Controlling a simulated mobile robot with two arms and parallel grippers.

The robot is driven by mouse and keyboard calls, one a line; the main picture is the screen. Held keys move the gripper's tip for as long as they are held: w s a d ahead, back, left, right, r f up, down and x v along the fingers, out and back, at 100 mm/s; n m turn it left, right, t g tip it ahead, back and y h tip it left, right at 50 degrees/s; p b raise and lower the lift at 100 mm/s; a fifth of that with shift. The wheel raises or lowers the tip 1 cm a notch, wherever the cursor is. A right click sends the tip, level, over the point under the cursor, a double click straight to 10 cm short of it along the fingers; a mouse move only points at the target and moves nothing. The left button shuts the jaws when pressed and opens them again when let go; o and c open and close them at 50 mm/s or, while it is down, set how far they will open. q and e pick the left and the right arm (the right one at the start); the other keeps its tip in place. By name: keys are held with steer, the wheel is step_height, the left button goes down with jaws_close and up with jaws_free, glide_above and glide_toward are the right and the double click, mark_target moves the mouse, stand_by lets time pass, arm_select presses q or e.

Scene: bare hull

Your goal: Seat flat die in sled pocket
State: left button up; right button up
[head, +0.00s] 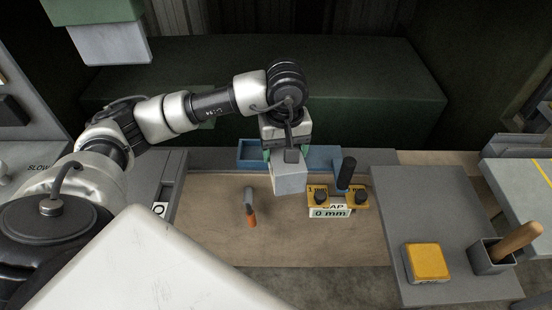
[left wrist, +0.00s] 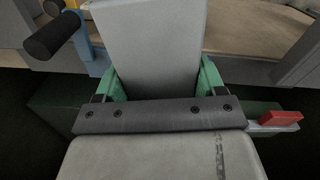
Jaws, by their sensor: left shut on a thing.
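My left gripper (head: 287,157) is shut on a plain grey block (head: 290,178), which looks like the flat die. The left wrist view shows the block (left wrist: 150,45) between the green fingers of the gripper (left wrist: 162,85). In the head view it hangs over the front of the blue sled and hides its middle. The sled (head: 322,155) shows a recessed blue pocket (head: 251,152) left of the gripper and an upright black handle (head: 346,173) on the right. I cannot tell whether the block touches the sled. My right gripper is not in view.
A yellow gauge piece (head: 357,198) with black knobs and a "0 mm" label stands right of the block. An orange-tipped tool (head: 251,212) lies on the wooden top (head: 210,235). On the right are a yellow pad (head: 427,263) and a grey cup (head: 490,257) with a wooden handle.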

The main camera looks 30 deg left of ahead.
arm_select(q)
steer(key=w+a+n, duration=0.1)
steer(key=n, duration=0.1)
steer(key=w+a+n+b, duration=0.1)
steer(key=n, duration=0.1)
steer(key=w+a+n, duration=0.1)
steer(key=w, duration=0.1)
steer(key=shift+w+a+r+n, duration=0.1)
steer(key=shift+n, duration=0.3)
steer(key=w+a+n+b, duration=0.2)
steer(key=w+a+n, duration=0.3)
steer(key=n, duration=0.5)
steer(key=f, duration=0.2)
steer(key=s+f+p, duration=0.1)
steer(key=f, duration=0.2)
steer(key=a+f, duration=0.1)
steer(key=f, duration=0.2)
steer(key=shift+s, duration=0.15)
steer(key=shift+a+f, duration=0.1)
steer(key=shift+f, duration=0.35)
steer(key=shift+f, duration=0.1)
steer(key=o, duration=1.6)
steer(key=shift+c, duration=0.2)
